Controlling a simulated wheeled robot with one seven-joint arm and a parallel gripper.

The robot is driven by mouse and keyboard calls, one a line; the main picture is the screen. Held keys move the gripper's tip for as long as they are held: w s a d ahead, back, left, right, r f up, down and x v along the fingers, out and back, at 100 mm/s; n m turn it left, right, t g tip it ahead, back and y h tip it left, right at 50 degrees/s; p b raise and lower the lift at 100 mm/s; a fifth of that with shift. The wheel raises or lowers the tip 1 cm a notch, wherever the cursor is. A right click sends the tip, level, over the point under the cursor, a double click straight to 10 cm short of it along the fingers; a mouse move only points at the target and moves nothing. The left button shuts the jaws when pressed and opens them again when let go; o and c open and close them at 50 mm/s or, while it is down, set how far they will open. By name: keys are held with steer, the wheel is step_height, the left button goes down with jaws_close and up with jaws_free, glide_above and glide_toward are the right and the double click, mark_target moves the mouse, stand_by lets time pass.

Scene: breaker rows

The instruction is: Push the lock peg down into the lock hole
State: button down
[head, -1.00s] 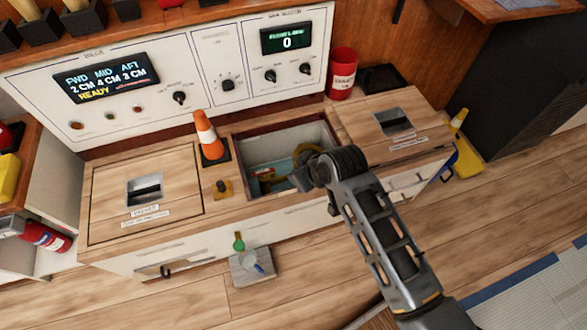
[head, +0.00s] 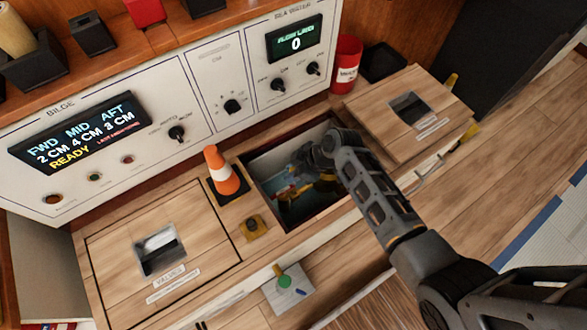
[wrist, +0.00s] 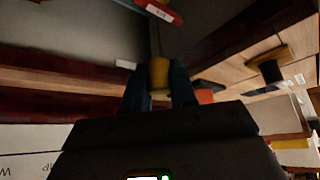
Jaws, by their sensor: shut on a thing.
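My gripper (wrist: 160,90) is shut on a small tan-yellow cylindrical piece (wrist: 158,72) in the wrist view. I cannot tell whether this is the lock peg. In the head view my arm reaches down into the open compartment (head: 262,186) in the bench, and my wrist hides most of what the jaws hold.
An orange cone (head: 222,172) stands left of the opening, near the valve hatch (head: 190,215). A loose hatch lid (head: 385,125) lies at the right. A red cup (head: 346,65) stands behind. A red labelled part (wrist: 163,12) is ahead of the jaws.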

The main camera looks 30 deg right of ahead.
mark_target(293, 184)
step_height(293, 184, down, 6)
steer(key=b, duration=0.5)
steer(key=shift+r, duration=0.1)
stand_by(0.8)
steer(key=shift+f+b, duration=1.8)
steer(key=shift+f, duration=0.25)
steer(key=shift+r+p, duration=3.75)
steer(key=shift+r, duration=0.5)
